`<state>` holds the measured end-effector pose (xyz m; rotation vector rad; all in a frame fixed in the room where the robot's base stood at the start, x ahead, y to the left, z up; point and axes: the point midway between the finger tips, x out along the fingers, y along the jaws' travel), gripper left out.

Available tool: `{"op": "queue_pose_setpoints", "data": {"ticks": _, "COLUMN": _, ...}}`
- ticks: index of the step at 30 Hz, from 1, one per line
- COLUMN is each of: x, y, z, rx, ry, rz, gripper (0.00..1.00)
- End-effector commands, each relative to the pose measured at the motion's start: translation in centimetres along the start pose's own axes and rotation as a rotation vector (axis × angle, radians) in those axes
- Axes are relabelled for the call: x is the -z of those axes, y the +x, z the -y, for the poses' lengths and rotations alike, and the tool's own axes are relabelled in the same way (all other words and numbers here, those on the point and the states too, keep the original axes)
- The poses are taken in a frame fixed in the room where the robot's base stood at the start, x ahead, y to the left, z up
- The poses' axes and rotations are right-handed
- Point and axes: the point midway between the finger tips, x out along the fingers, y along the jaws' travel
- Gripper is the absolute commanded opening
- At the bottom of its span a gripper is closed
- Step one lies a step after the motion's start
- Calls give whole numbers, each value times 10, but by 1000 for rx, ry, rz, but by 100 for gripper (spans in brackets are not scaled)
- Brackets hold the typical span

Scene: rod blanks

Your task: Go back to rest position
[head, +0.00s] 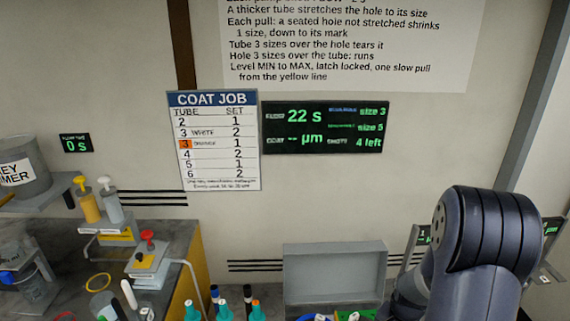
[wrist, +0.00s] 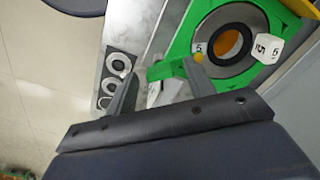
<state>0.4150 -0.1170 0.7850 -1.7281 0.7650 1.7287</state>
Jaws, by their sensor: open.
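My gripper (wrist: 160,82) shows in the wrist view with its two fingers spread apart. I see nothing held between them. Beyond the fingertips is a green plate (wrist: 187,42) with a grey ring around an orange-brown centre; I cannot tell whether a finger touches it. A white cube marked 5 (wrist: 268,47) sits at the ring's right side. In the head view my dark arm fills the lower right, and my gripper is out of sight there.
A grey open box (head: 335,275) stands by the back wall, with teal-bodied bottles (head: 222,311) left of it. Pump bottles (head: 110,200), a red-knobbed device (head: 148,262) and a grey bucket (head: 25,170) are further left. A plate with several rings (wrist: 113,85) lies left of my fingers.

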Motion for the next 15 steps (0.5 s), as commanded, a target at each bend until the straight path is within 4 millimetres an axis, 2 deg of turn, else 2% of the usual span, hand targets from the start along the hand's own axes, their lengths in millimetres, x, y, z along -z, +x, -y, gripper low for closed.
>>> {"op": "queue_pose_setpoints", "data": {"ticks": 7, "x": 1, "y": -6, "z": 0, "rx": 2, "ry": 22, "rz": -3, "gripper": 51}}
{"op": "queue_pose_setpoints", "data": {"ticks": 15, "x": 1, "y": -47, "z": 1, "rx": 3, "ry": 21, "rz": -6, "gripper": 51}}
